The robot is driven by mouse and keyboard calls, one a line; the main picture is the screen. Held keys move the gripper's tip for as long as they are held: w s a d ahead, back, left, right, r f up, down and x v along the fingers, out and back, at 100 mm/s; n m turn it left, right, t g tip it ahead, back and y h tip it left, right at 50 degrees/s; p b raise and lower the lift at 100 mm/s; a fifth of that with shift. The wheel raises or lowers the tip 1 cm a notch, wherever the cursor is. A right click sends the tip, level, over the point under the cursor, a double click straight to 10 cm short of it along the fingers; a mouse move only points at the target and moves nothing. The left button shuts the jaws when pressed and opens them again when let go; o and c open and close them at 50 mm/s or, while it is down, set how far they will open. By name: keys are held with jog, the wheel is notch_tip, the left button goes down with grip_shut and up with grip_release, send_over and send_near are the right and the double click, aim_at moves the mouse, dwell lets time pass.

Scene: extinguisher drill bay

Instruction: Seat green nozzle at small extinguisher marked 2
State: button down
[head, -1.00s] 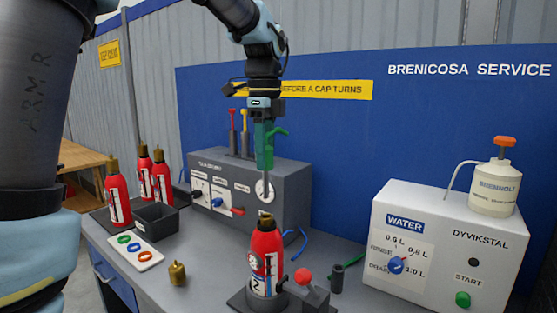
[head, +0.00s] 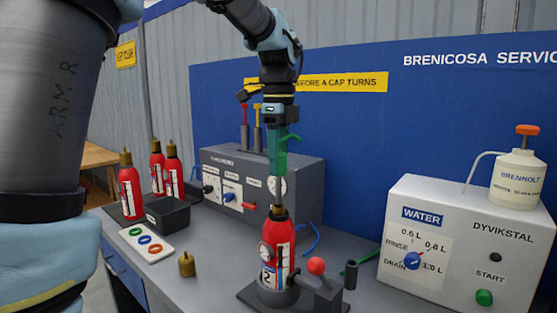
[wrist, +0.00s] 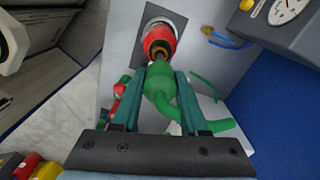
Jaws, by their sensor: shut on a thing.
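My gripper (head: 278,140) is shut on the green nozzle (head: 276,165), which hangs upright with its side lever to the right. In the wrist view the nozzle (wrist: 158,84) sits between my two teal fingers, its lever curving to the lower right. The small red extinguisher marked 2 (head: 283,240) stands upright in a dark holder (head: 255,296), with a gauge on its front and a brass neck (head: 278,212) on top. The nozzle is directly above this neck, its lower end at or very close to it. I cannot tell whether they touch.
A red-knobbed lever (head: 316,267) stands right of the extinguisher. A brass cap (head: 187,264), a tray of colored rings (head: 148,243), a dark bin (head: 168,215) and several red extinguishers are left. A grey panel box (head: 300,170) stands behind; a white water unit (head: 440,225) is right.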

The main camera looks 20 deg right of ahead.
aim_at(279, 204)
jog(key=shift+f+b, duration=2.6)
jog(key=shift+f, duration=1)
jog(key=shift+c, duration=1.8)
grip_release()
notch_tip(279, 204, up, 11)
jog(key=shift+f+b, duration=0.1)
jog(key=shift+b, duration=0.3)
